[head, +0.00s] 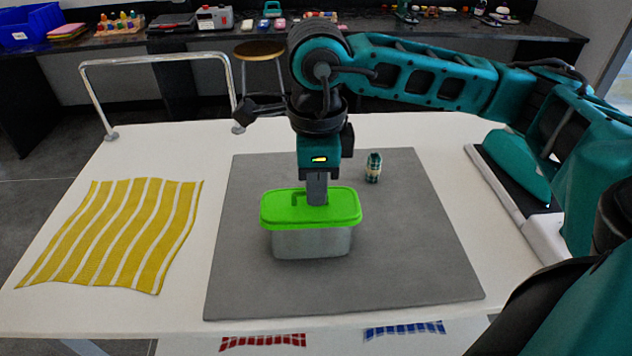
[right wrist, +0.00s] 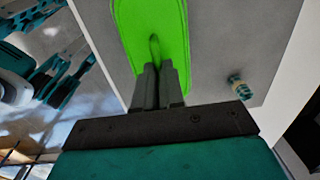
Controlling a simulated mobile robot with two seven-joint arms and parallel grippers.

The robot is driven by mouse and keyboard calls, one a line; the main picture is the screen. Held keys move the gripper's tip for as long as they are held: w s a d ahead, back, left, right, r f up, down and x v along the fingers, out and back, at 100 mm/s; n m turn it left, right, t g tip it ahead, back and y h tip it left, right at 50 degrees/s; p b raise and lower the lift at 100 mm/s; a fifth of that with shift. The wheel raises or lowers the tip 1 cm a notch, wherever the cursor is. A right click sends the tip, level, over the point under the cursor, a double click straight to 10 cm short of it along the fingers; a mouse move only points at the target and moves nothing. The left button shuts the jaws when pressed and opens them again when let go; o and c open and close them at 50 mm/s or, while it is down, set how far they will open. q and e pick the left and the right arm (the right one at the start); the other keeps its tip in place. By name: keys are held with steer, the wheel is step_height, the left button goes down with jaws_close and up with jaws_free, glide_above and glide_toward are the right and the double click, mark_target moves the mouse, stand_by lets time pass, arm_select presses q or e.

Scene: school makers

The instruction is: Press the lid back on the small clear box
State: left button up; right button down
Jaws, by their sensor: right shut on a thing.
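The small clear box (head: 311,243) stands upright on the grey mat, near its middle. The bright green lid (head: 285,210) lies over the top of the box and covers its opening, roughly level; I cannot tell whether its rim is fully seated. My right gripper (head: 317,200) points straight down at the middle of the lid and is shut on the lid's raised grip. In the right wrist view, the two fingers (right wrist: 158,80) close together on the lid (right wrist: 128,25); the box is hidden there. My left gripper is not in view.
A small dark green patterned bottle (head: 374,168) stands on the grey mat (head: 420,250) behind and right of the box. A yellow striped cloth (head: 115,235) lies at the left of the white table (head: 180,310). A metal rail (head: 155,58) rises at the back left.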

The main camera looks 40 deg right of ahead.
steer(key=c, duration=1.2)
jaws_free()
steer(key=shift+o, duration=0.2)
step_height(320, 180, up, 13)
steer(key=p, duration=0.1)
steer(key=shift+s, duration=0.25)
steer(key=shift+s+a+f, duration=0.1)
